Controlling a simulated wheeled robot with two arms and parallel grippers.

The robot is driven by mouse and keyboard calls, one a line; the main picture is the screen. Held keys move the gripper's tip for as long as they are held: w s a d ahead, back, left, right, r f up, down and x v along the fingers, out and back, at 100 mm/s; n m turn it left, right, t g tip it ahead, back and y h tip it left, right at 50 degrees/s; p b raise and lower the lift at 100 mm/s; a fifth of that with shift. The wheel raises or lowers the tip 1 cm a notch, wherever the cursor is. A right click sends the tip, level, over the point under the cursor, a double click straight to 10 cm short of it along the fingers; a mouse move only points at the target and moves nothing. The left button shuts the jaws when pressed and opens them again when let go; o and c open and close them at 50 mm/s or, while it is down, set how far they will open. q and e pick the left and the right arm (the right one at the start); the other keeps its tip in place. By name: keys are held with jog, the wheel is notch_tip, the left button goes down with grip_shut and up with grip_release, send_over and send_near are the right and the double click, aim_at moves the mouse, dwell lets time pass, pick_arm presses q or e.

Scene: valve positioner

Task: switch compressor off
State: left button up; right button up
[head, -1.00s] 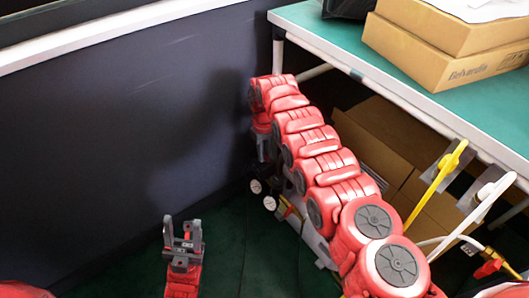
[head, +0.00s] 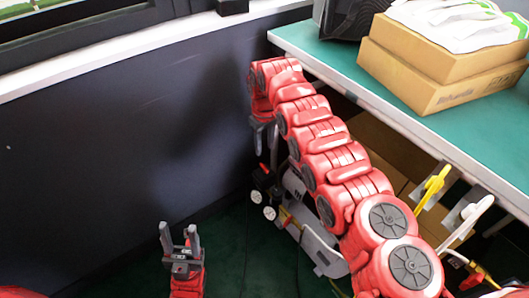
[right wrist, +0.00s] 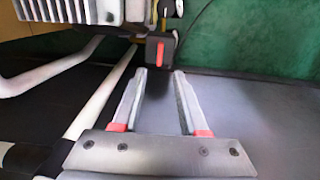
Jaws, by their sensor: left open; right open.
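The compressor (head: 318,245) stands on the floor below the bench, partly hidden by my right arm. Its two round gauges (head: 263,205) face out at its left end. In the right wrist view, a black switch box (right wrist: 160,52) with a red switch (right wrist: 160,54) is just beyond the fingertips, roughly midway between them. My right gripper (right wrist: 160,74) is open and empty; no contact with the box is visible. My left gripper (head: 179,229) is open and empty, low at the left, apart from the compressor.
The green-topped bench (head: 470,130) with a pale edge stands on the right. Cardboard boxes (head: 430,70) lie on it. A dark wall (head: 90,170) is close on the left. Yellow (head: 433,187) and white handles hang at the bench edge. Green floor shows between.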

notch_tip(320, 180, up, 8)
jog(key=p, duration=0.1)
jog(key=shift+f+p, duration=0.25)
jog(key=shift+p, duration=0.1)
